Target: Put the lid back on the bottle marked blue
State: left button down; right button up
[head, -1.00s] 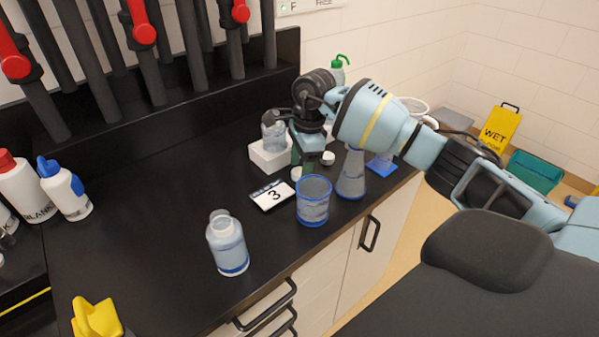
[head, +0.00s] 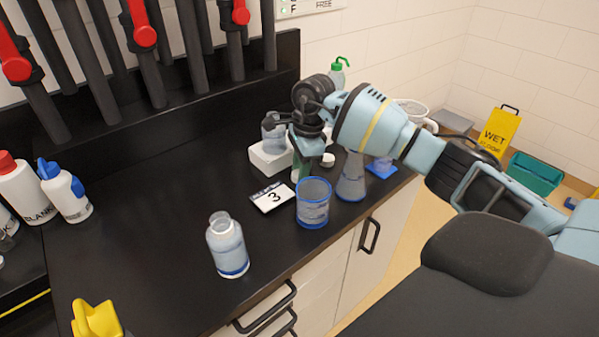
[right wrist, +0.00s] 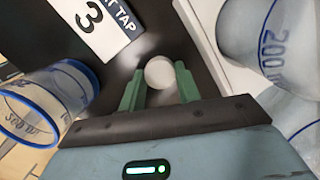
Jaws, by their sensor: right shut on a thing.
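The bottle with a blue band (head: 228,248) stands upright and uncapped at the front of the black bench, left of the beaker. My right gripper (head: 299,170) is low over the bench behind the beaker, its green fingers partly hidden by its wrist. In the right wrist view the gripper (right wrist: 160,84) is shut on a round white lid (right wrist: 159,71) between its fingertips. Another small white lid (head: 327,159) lies on the bench just right of the gripper. My left gripper is not in view.
A blue-rimmed beaker (head: 313,203) and a flask (head: 351,178) stand close in front of the gripper. A card marked 3 (head: 271,196) lies beside it. A white block (head: 268,160) bearing a bottle (head: 272,131) is behind. The bench left of the card is clear.

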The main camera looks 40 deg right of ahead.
notch_tip(320, 180, up, 10)
dwell(0.5)
dwell(0.3)
